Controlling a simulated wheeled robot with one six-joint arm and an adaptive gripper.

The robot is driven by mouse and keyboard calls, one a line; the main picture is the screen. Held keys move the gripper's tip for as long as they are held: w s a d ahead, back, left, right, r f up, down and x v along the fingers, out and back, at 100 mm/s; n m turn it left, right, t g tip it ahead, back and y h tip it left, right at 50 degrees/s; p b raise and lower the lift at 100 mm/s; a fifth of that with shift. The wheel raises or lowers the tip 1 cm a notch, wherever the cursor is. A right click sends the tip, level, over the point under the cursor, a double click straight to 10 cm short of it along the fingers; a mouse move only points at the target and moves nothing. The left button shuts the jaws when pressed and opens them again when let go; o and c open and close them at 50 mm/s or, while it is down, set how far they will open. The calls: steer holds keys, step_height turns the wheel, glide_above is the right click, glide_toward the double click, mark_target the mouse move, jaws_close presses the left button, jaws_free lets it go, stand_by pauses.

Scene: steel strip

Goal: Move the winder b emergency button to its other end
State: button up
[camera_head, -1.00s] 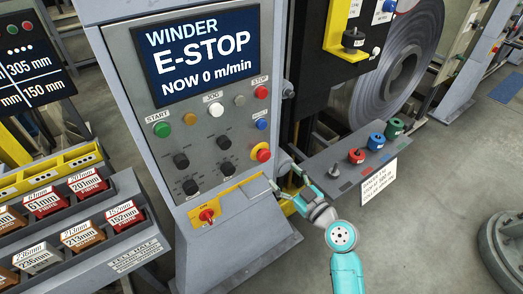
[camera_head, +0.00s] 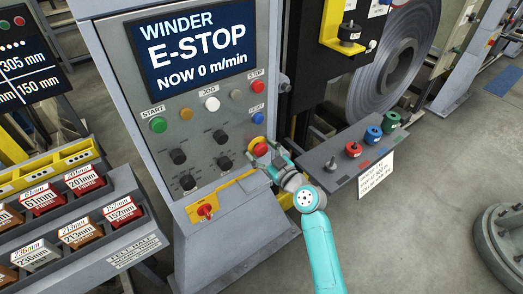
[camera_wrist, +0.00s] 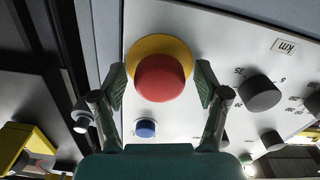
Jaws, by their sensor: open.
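The emergency button (camera_head: 260,149) is a red mushroom head on a yellow round base, at the lower right of the winder panel (camera_head: 200,130). It also shows in the wrist view (camera_wrist: 160,78), upper middle. My gripper (camera_head: 262,158) is at the button, partly covering its yellow base in the head view. In the wrist view my gripper (camera_wrist: 162,88) is open, with one finger on each side of the red head and small gaps between. The winder screen (camera_head: 198,45) reads "E-STOP" and "NOW 0 m/min".
A blue reset button (camera_head: 257,118) sits just above the emergency button, and black knobs (camera_head: 178,157) lie to its left. A red and yellow switch (camera_head: 205,210) is below. A grey shelf with coloured knobs (camera_head: 353,149) stands close on the right of my arm.

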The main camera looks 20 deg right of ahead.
jaws_close()
steer(key=shift+s+d, duration=0.2)
steer(key=shift+s, duration=0.2)
steer(key=shift+s+d, duration=0.15)
steer(key=shift+s, duration=0.4)
jaws_free()
steer(key=shift+s, duration=0.1)
